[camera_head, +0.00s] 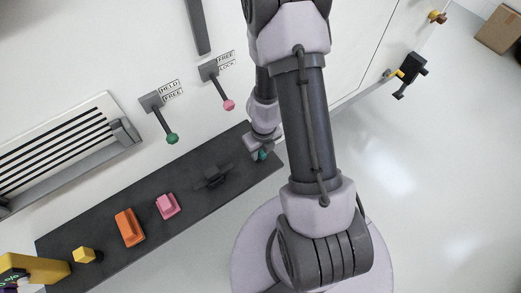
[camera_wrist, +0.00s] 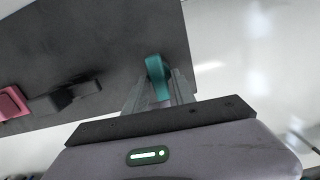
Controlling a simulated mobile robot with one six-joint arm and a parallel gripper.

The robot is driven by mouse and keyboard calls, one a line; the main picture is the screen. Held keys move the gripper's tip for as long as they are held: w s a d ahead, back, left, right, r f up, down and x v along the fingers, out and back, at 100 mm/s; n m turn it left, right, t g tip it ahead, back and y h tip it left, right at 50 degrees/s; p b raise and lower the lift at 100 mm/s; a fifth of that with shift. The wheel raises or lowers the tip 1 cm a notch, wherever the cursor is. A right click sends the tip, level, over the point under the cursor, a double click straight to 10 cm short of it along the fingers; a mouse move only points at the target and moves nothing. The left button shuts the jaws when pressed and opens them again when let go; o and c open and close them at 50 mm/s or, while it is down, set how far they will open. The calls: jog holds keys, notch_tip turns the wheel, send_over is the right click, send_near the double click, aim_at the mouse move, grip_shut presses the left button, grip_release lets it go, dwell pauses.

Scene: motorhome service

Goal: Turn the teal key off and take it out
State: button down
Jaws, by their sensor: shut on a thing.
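The teal key (camera_wrist: 156,72) stands between the fingers of my gripper (camera_wrist: 158,95) in the wrist view. My gripper is shut on it, over the dark shelf near its right end. In the head view only a small teal bit of the key (camera_head: 262,155) shows beside my gripper (camera_head: 260,149); my arm hides part of this area. The lower part of the key and whatever it may sit in are hidden, so I cannot tell whether it is in a lock or how it is turned.
The dark shelf (camera_head: 105,232) also carries an orange block (camera_head: 129,228), a pink block (camera_head: 167,206), a dark fitting (camera_head: 213,177) and a yellow piece (camera_head: 84,255). On the white wall are a teal-knobbed lever (camera_head: 172,138), a pink-knobbed lever (camera_head: 229,104) and a vent (camera_head: 65,150). Open floor lies right.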

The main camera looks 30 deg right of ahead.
jog(key=c, duration=0.9)
grip_release()
jog(key=shift+c, duration=0.2)
